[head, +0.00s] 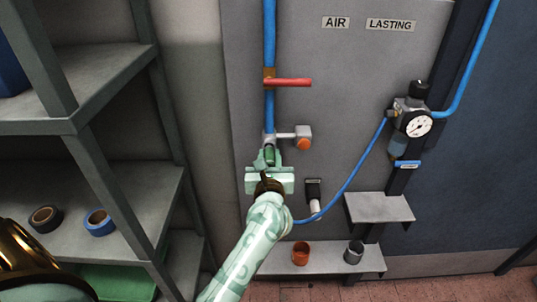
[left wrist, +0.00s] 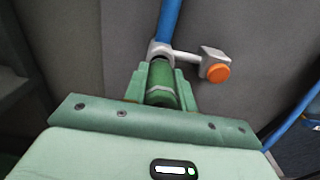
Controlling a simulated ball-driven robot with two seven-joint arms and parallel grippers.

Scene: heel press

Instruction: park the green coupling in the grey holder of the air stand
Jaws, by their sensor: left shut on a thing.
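My left gripper (head: 268,158) is shut on the green coupling (left wrist: 160,84), which sits upright between the fingers in the left wrist view. The coupling is right below the silver fitting (head: 269,139) at the lower end of the vertical blue pipe. I cannot tell whether it is still joined to that fitting. An orange button (head: 303,144) on a side block is just right of the fitting; it also shows in the left wrist view (left wrist: 218,72). The grey holder (head: 355,251) is an open cup on the low shelf, below and right of the gripper, and looks empty. My right gripper is not in view.
An orange holder (head: 301,253) stands left of the grey one on the low shelf (head: 329,261). A red lever (head: 289,82) is on the pipe above. A blue hose (head: 357,184) hangs from the gauge unit (head: 412,122). An empty bracket shelf (head: 379,209) juts out above the grey holder.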

